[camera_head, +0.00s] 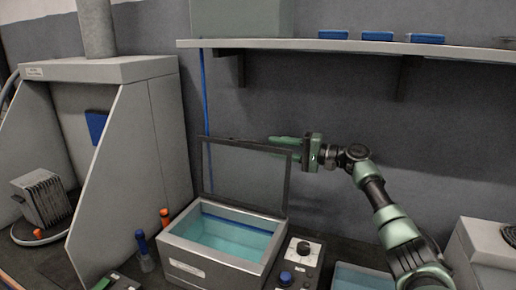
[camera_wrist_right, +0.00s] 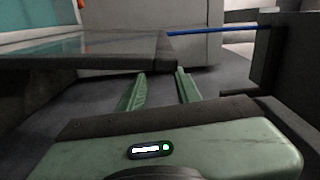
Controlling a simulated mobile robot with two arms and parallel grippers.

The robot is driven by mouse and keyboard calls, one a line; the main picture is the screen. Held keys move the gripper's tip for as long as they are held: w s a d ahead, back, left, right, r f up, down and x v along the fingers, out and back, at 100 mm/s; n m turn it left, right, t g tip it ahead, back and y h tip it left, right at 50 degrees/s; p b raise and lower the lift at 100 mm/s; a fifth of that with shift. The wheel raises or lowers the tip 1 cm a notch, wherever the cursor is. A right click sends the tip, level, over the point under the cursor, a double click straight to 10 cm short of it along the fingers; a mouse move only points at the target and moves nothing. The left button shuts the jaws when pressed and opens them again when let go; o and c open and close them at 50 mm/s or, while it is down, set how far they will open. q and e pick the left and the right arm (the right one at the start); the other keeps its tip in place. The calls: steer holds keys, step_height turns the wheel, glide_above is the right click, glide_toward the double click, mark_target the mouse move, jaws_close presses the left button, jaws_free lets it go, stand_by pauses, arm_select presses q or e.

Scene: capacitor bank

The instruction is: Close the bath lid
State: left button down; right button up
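The bath (camera_head: 220,238) is a grey box of teal liquid at the middle bottom of the head view. Its lid (camera_head: 245,172), a clear panel in a dark frame, stands raised and nearly upright at the back of the bath. My right gripper (camera_head: 283,140) is at the lid's top right corner, fingers pointing left along the top edge. In the right wrist view its green fingers (camera_wrist_right: 160,90) are apart with nothing between them; the lid's dark frame (camera_wrist_right: 90,58) lies just beyond and left. I cannot tell whether they touch. A green and dark part, probably my left gripper, is cut off at the bottom left.
A control box (camera_head: 297,262) with knobs stands right of the bath, beside another tank (camera_head: 360,277). A shelf (camera_head: 350,46) with blue boxes runs above. A grey hood (camera_head: 130,150) stands left. Orange- and blue-topped tools (camera_head: 142,248) stand left of the bath.

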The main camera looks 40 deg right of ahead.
mark_target(257, 143)
steer(key=x, duration=0.1)
steer(key=p+x, duration=0.1)
steer(key=x, duration=0.3)
steer(key=shift+w+a+r+p, duration=0.2)
steer(key=shift+a+r+p, duration=0.05)
steer(key=shift+r+p, duration=0.1)
steer(key=shift+w+a+f, duration=0.15)
steer(key=shift+w+a, duration=0.1)
steer(key=shift+w, duration=0.35)
jaws_close()
steer(key=shift+a+f, duration=0.1)
steer(key=shift+f, duration=0.1)
stand_by(0.4)
